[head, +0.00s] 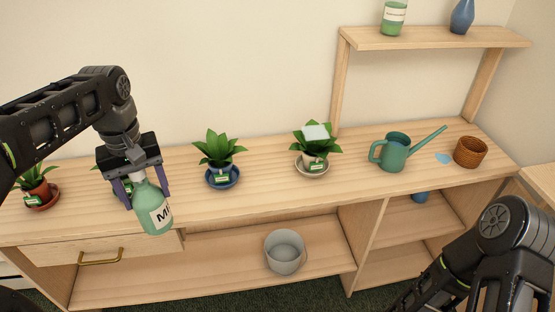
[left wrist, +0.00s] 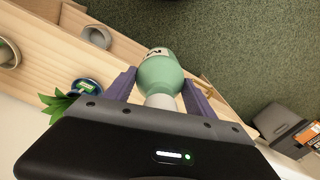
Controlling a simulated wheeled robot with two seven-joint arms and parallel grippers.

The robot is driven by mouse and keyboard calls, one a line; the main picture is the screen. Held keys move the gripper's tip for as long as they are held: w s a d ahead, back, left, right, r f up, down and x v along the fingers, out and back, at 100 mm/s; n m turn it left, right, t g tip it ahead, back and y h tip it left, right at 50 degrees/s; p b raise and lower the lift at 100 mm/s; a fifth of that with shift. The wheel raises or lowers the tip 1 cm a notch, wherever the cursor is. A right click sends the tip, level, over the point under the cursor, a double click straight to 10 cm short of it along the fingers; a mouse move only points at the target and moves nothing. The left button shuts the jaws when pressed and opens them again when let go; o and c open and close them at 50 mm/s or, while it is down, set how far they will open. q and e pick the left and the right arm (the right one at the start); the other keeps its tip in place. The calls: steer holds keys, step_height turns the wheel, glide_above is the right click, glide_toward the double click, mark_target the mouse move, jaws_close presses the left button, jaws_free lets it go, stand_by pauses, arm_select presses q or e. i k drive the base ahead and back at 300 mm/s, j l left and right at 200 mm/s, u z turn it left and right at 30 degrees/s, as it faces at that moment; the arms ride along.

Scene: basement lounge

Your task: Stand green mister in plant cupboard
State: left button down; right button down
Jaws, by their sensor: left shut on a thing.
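The green mister (head: 155,214), a pale green bottle with a white label, is held by my left gripper (head: 145,192). The bottle hangs slightly tilted in front of the counter's front edge, above the drawer. In the left wrist view the mister (left wrist: 160,74) sits between the two purple fingers of my left gripper (left wrist: 160,95), which are shut on its upper part. The wooden plant cupboard (head: 262,206) has a drawer at left and open compartments below its top. My right arm shows at bottom right, but its gripper is out of view.
A grey bucket (head: 285,252) stands in the middle open compartment.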

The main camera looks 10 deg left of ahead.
mark_target(399, 227)
steer(key=i+l, duration=0.4)
steer(key=i, duration=0.15)
steer(key=i+l, duration=0.4)
steer(key=i, duration=0.15)
